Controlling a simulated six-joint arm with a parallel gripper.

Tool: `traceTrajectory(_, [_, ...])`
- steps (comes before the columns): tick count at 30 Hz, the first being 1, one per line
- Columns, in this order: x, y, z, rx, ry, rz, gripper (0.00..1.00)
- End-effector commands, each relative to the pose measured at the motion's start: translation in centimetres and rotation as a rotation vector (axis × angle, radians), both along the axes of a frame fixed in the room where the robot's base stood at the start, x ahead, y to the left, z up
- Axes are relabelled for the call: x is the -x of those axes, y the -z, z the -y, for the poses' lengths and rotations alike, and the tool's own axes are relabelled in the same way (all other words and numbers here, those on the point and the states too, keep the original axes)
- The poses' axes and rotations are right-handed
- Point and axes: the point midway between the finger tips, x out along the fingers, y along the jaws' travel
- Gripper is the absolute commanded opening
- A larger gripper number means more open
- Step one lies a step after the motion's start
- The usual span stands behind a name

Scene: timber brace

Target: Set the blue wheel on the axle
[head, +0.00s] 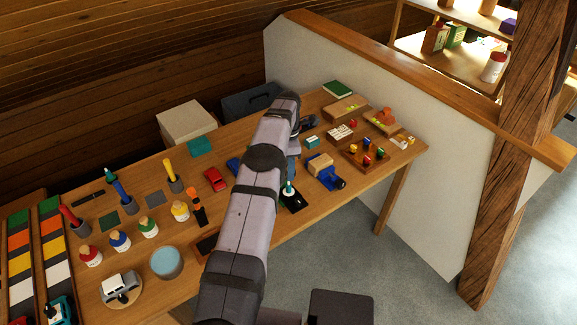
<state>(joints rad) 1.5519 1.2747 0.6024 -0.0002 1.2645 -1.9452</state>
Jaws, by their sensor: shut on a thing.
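A toy with a blue base and a tan block (322,172) stands on the workbench, just right of my arm. A dark blue round part sits at its right end; I cannot tell whether it is a wheel on an axle. My forearm crosses the middle of the head view, and my wrist (307,124) shows at its far end. The fingers and anything between them are hidden behind the forearm. I cannot pick out a loose blue wheel or a bare axle.
A red toy car (215,179) and a blue cup (166,262) stand left of my arm, with several paint bottles. A peg board (366,154) and small boxes crowd the bench's right end. A white partition (400,190) rises behind.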

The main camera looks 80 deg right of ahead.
Motion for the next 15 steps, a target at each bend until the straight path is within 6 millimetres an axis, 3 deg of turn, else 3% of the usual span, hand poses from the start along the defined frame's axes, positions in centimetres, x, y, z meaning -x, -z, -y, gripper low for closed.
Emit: traceTrajectory(15, [0.0,3.9,0.0,0.000,0.000,0.000,0.13])
